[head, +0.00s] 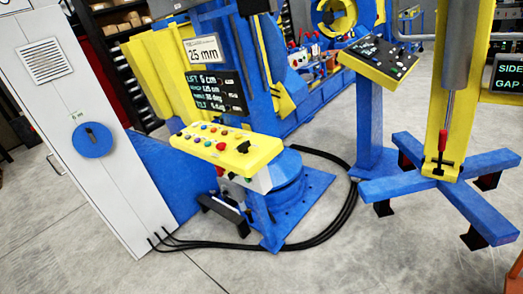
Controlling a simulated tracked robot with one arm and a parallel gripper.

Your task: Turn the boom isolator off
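A tall light-grey cabinet (58,178) stands at the left and looks tilted in the picture. On its front is a round blue rotary switch (92,140) with a black handle; this looks like an isolator. The handle appears to lie roughly along the cabinet's height. I cannot confirm from any lettering that this is the boom isolator. My gripper is not in view, and nothing touches the switch.
A yellow push-button panel (225,146) on a blue base (290,200) stands right of the cabinet. Black cables (300,245) curve across the floor. A yellow console (378,60) and a blue cross-shaped foot (440,190) are at the right. Grey floor (90,255) is clear in front.

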